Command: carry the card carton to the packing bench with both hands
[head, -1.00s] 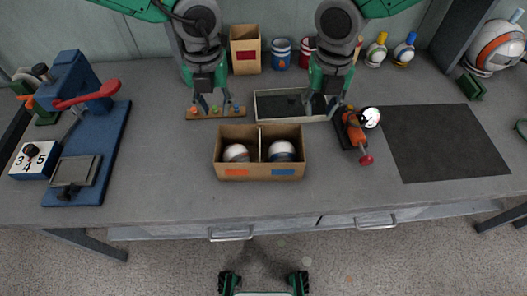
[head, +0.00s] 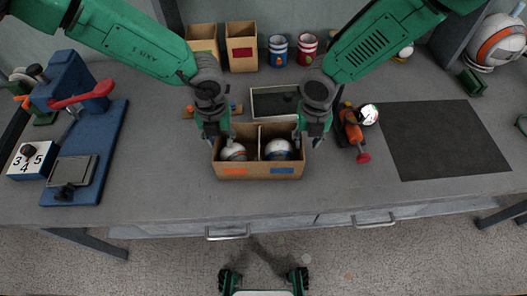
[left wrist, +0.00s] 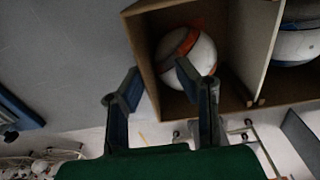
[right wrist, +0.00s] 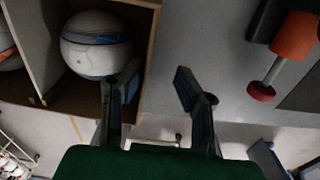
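The card carton (head: 259,170) stands on the grey workbench and has two compartments. A white and orange ball (head: 233,152) sits in the left compartment, a white and blue ball (head: 278,149) in the right. My left gripper (head: 214,137) is open at the carton's left wall; the left wrist view (left wrist: 158,75) shows one finger outside and one over the left compartment. My right gripper (head: 312,137) is open at the right wall; the right wrist view (right wrist: 156,75) shows one finger over the right compartment and one outside. Whether the fingers touch the walls is unclear. I cannot identify the packing bench.
An orange and black tool (head: 352,131) lies close right of the carton. A shallow tray (head: 273,88) is behind it. A blue press (head: 85,125) stands at the left. A dark mat (head: 440,140) lies bare at the right. Bench space before the carton is clear.

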